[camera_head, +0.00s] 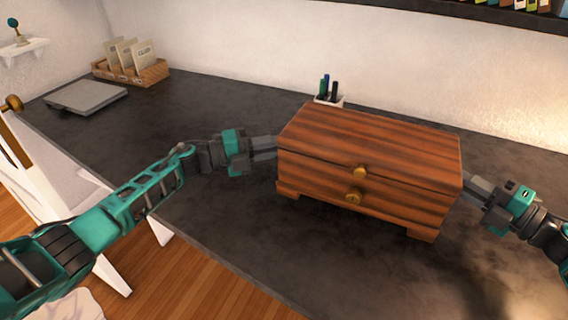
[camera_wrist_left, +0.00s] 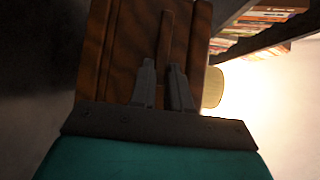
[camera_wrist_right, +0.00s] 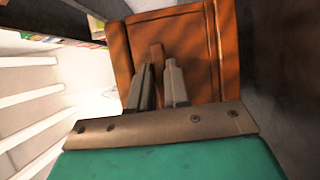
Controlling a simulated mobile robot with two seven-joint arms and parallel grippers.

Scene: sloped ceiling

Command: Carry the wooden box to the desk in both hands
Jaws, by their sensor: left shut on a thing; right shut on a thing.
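The wooden box (camera_head: 368,140) is reddish-brown and striped, with a lid, two round brass knobs on its front and short feet. It is level over the dark desk top (camera_head: 220,225); I cannot tell whether its feet touch the desk. My left gripper (camera_head: 272,146) is shut on the box's left side, and the left wrist view shows its fingers (camera_wrist_left: 164,85) around a wooden handle strip. My right gripper (camera_head: 468,186) is shut on the right side, and the right wrist view shows its fingers (camera_wrist_right: 160,85) around a similar strip.
A white pen holder (camera_head: 328,101) with several pens stands behind the box near the wall. A grey flat device (camera_head: 86,96) and a wooden tray of packets (camera_head: 132,72) are at the desk's far left. A dark shelf (camera_head: 470,12) hangs above. The desk's front left is clear.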

